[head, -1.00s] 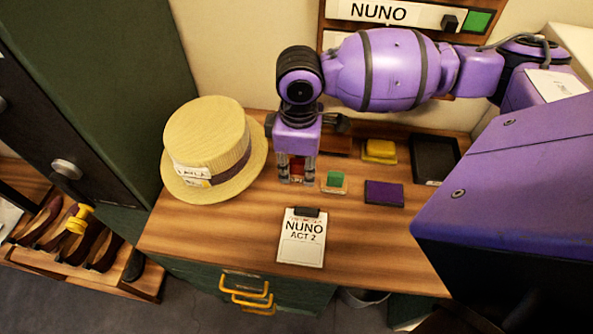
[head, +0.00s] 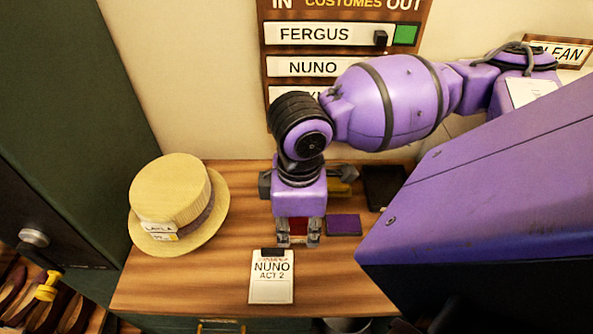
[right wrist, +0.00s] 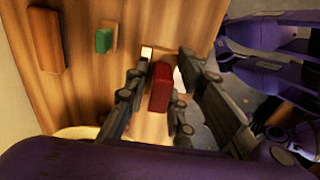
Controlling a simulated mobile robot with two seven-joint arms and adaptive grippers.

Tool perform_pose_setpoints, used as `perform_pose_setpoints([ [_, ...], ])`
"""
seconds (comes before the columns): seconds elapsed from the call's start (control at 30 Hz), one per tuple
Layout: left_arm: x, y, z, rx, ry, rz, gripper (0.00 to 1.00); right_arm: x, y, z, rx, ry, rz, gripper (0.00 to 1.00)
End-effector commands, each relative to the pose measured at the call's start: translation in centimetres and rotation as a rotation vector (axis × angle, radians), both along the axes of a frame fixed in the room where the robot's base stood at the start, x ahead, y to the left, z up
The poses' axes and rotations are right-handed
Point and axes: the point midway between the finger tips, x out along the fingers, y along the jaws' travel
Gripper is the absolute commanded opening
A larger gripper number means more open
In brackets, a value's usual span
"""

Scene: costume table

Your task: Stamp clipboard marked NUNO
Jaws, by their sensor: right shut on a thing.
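The clipboard marked NUNO ACT 2 (head: 271,290) lies near the table's front edge in the head view, white with a dark clip at its top. My right gripper (head: 298,238) points down just behind the clipboard and to its right. It is shut on a red stamp (head: 298,226). In the right wrist view the red stamp (right wrist: 160,90) sits between the fingers. I cannot tell the stamp's height above the table. A purple pad (head: 343,225) lies right of the gripper. A green stamp (right wrist: 104,40) stands on the table in the wrist view; the gripper hides it in the head view.
A straw hat (head: 170,203) with a LAYLA tag sits at the table's left. A dark tray (head: 385,190) and a partly hidden yellow thing (head: 343,188) lie behind the purple pad. A name board (head: 345,14) hangs on the wall. A green cabinet (head: 75,120) stands left.

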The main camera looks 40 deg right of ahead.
Motion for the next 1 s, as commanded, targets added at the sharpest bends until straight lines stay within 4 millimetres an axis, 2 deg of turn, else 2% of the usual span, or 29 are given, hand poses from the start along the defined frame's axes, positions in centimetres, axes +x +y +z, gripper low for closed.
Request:
perform_pose_setpoints([
  [0.1, -0.3, 0.0, -0.4, 0.000, 0.009, -0.001, 0.40, 0.0, 0.0, -0.1, 0.000, 0.002, 0.000, 0.00],
  [0.13, -0.3, 0.0, -0.4, 0.000, 0.009, -0.001, 0.40, 0.0, 0.0, -0.1, 0.000, 0.002, 0.000, 0.19],
  [0.27, -0.2, 0.0, -0.2, 0.000, 0.005, 0.000, 0.40, 0.0, 0.0, -0.1, 0.000, 0.002, 0.000, 0.02],
  [0.3, -0.1, 0.0, -0.2, 0.000, 0.003, 0.000, 0.40, 0.0, 0.0, -0.1, 0.000, 0.002, 0.000, 0.18],
  [0.4, 0.0, 0.0, 0.0, 0.000, -0.002, 0.001, 0.40, 0.0, 0.0, -0.1, 0.000, 0.002, 0.000, 0.06],
  [0.53, 0.2, 0.1, 0.2, 0.001, -0.007, 0.005, 0.40, 0.7, 0.2, 0.0, 0.002, -0.001, -0.039, 0.06],
  [0.67, 0.2, 0.2, 0.3, 0.000, -0.010, 0.007, 0.40, 3.7, 1.2, 0.5, 0.006, -0.008, -0.233, 0.06],
  [0.83, 0.3, 0.2, 0.3, -0.001, -0.010, 0.009, 0.40, 8.5, 3.2, 1.7, 0.008, -0.008, -0.596, 0.06],
  [0.9, 0.3, 0.1, 0.3, -0.001, -0.010, 0.009, 0.31, 9.9, 3.9, 2.3, 0.008, -0.005, -0.719, 0.06],
  [1.0, 0.2, 0.1, 0.3, -0.002, -0.009, 0.009, 0.31, 11.3, 4.7, 2.9, 0.005, -0.001, -0.847, 0.06],
])
